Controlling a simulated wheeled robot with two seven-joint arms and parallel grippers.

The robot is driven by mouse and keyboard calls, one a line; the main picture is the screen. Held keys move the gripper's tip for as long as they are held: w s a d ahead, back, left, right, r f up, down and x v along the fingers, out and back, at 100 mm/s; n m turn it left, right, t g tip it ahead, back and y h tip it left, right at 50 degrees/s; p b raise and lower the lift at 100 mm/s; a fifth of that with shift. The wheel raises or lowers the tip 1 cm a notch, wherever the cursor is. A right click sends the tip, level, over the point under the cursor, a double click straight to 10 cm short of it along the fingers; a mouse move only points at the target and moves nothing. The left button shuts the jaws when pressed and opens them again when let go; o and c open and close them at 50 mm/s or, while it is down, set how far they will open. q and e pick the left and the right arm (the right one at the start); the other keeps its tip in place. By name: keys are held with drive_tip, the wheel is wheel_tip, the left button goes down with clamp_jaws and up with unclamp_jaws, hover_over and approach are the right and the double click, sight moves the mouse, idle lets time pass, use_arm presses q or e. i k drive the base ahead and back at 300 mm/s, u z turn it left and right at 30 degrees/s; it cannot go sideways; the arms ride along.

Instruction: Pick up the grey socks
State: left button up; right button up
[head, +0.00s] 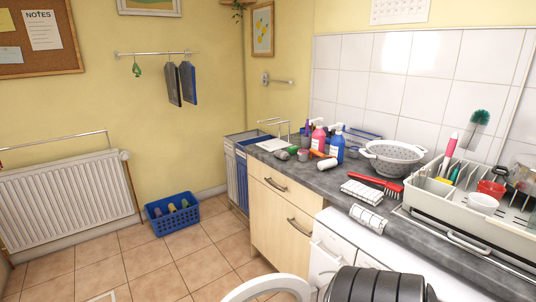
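A small grey roll (282,155), which may be the grey socks, lies at the near left end of the dark worktop. It is too small to be sure. The blue basket (173,224) on the floor holds several rolled items of mixed colours. One of them (158,212) looks greyish, but I cannot tell whether it is socks. Neither of my grippers is in view.
The worktop (340,178) holds pink (318,138) and blue (337,146) spray bottles, a white roll, a colander (392,158), a red brush (376,182) and a dish rack (470,213). Tiled floor (150,265) around the basket is clear. A radiator (66,200) stands left.

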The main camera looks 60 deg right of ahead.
sight(284, 155)
drive_tip(key=z, duration=0.05)
drive_tip(key=i, duration=2.9)
drive_tip(key=z, duration=4.3)
